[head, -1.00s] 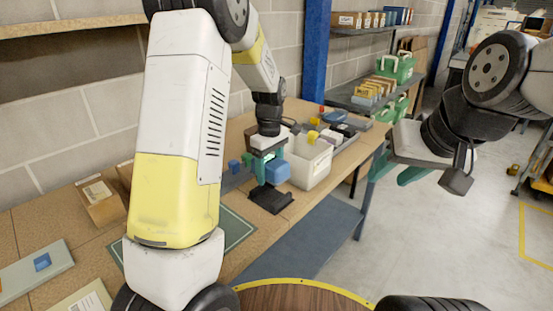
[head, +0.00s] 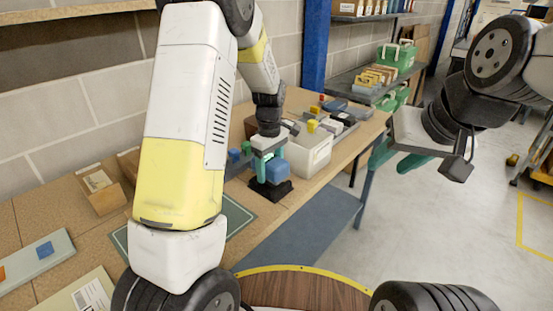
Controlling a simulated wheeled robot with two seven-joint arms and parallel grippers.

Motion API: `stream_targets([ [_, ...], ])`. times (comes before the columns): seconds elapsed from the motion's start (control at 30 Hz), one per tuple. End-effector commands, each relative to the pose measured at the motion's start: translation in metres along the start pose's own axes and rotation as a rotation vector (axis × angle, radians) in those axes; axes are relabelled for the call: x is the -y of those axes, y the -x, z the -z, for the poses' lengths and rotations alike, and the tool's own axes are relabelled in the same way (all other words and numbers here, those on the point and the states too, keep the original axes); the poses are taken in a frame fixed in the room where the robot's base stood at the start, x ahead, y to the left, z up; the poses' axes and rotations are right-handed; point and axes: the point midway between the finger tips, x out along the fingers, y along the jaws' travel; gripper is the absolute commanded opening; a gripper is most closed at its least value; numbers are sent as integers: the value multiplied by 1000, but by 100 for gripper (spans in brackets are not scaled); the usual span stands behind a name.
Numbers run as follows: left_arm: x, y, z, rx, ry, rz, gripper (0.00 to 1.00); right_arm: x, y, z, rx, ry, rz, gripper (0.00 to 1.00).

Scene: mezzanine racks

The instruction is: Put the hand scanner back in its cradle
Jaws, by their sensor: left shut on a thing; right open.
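The hand scanner (head: 278,171), with a blue body, is in my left gripper (head: 264,168) over the workbench. My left gripper points down, with its teal fingers shut on the scanner. The black cradle (head: 279,193) stands on the bench directly below. The scanner's lower end is at or just above the cradle; whether it is seated cannot be told, as the fingers and scanner hide the contact. My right gripper (head: 391,157) is open and empty, out to the right beyond the bench edge and above the floor.
A white bin (head: 313,155) with a yellow item stands close behind the cradle. Trays of small parts (head: 342,122) lie further back. A cardboard box (head: 101,192) and a pale tray (head: 38,262) are on the left of the bench. A green-edged mat (head: 238,216) lies in front.

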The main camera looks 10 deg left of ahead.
Motion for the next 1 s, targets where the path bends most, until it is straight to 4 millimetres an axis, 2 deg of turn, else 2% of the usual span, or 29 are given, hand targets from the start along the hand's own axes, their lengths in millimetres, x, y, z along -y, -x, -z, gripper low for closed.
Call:
stream_targets([
  [0.47,0,-1,0,0,0,-1,7,0,0,0,0,0,0,42],
  [1.0,0,-17,0,0,0,-1,7,0,0,0,0,0,0,42],
])
